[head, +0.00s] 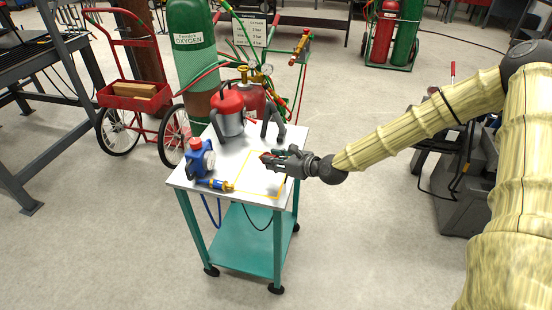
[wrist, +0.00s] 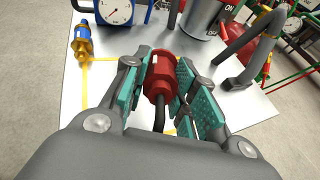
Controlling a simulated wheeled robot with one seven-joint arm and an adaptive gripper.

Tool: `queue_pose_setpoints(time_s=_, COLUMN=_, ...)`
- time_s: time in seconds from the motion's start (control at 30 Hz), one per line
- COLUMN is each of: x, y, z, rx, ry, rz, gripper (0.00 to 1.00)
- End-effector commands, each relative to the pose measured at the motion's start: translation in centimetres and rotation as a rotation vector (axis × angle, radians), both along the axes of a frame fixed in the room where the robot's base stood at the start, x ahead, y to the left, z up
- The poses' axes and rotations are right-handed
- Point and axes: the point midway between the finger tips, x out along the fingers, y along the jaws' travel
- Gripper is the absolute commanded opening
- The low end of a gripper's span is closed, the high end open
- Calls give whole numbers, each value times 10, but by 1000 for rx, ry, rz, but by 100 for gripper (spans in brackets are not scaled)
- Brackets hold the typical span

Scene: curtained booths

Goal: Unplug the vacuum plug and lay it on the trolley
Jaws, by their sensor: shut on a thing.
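My gripper (head: 268,158) is over the right part of the trolley's white top (head: 238,150). It is shut on a red plug (wrist: 160,76), with teal finger pads on both sides of it. A dark cable (wrist: 159,118) runs from the plug back towards my wrist. The plug appears close above the top, inside a yellow outline; I cannot tell whether it touches. In the head view the fingers mostly hide it. A red and grey vacuum canister (head: 229,118) with ON/OFF marks stands at the back of the trolley.
A blue gauge device (head: 201,160) and a blue and yellow connector (head: 212,184) are on the trolley's left side. A dark curved handle (head: 272,122) stands at the back right. Gas cylinders (head: 193,50) and a red cart (head: 133,95) are behind. Floor in front is clear.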

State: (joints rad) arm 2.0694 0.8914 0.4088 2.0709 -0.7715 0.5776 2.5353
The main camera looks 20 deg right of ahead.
Motion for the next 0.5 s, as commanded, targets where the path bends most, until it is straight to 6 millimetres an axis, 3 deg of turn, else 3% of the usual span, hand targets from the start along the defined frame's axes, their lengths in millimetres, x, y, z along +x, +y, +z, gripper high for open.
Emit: queue_pose_setpoints(time_s=0.5, x=0, y=0, z=-34, rx=1, ry=0, rz=0, gripper=0)
